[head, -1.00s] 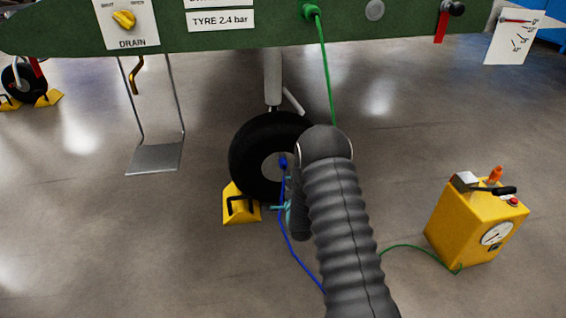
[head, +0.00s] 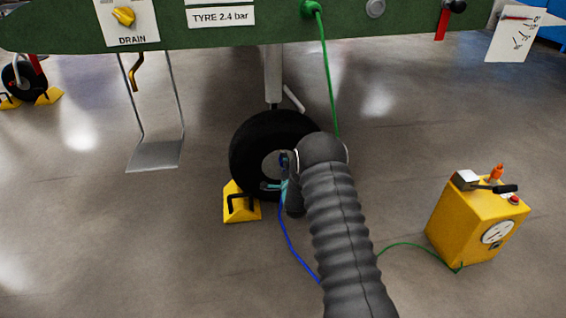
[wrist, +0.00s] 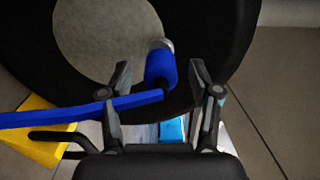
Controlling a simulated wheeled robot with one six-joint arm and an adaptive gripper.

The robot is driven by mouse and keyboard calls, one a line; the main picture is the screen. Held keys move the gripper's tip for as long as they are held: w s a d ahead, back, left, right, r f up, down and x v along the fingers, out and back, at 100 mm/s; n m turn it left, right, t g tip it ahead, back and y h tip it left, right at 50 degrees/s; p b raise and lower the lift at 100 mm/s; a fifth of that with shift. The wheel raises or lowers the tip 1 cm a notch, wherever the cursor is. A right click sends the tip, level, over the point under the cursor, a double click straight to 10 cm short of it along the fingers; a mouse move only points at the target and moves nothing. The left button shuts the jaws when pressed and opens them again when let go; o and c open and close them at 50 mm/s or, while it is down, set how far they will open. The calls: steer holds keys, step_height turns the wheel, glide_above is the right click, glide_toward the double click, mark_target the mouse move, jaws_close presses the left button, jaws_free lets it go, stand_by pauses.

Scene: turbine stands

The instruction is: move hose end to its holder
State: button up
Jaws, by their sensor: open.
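The blue hose end (wrist: 160,68) sits on the hub of the black wheel (head: 245,150), its metal tip against the hub. It also shows small in the head view (head: 283,160). The blue hose (wrist: 60,114) trails left in the wrist view and down to the floor in the head view. My gripper (wrist: 160,72) is open, with one finger on each side of the hose end and a gap on both sides. In the head view my gripper (head: 277,172) is partly hidden by my arm. I cannot make out a holder for the hose end.
A yellow chock (head: 238,210) stands by the wheel. A metal step (head: 154,156) hangs at left. The floor between is clear.

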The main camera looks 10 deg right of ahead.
steer(key=shift+w, duration=0.4)
stand_by(0.4)
jaws_close()
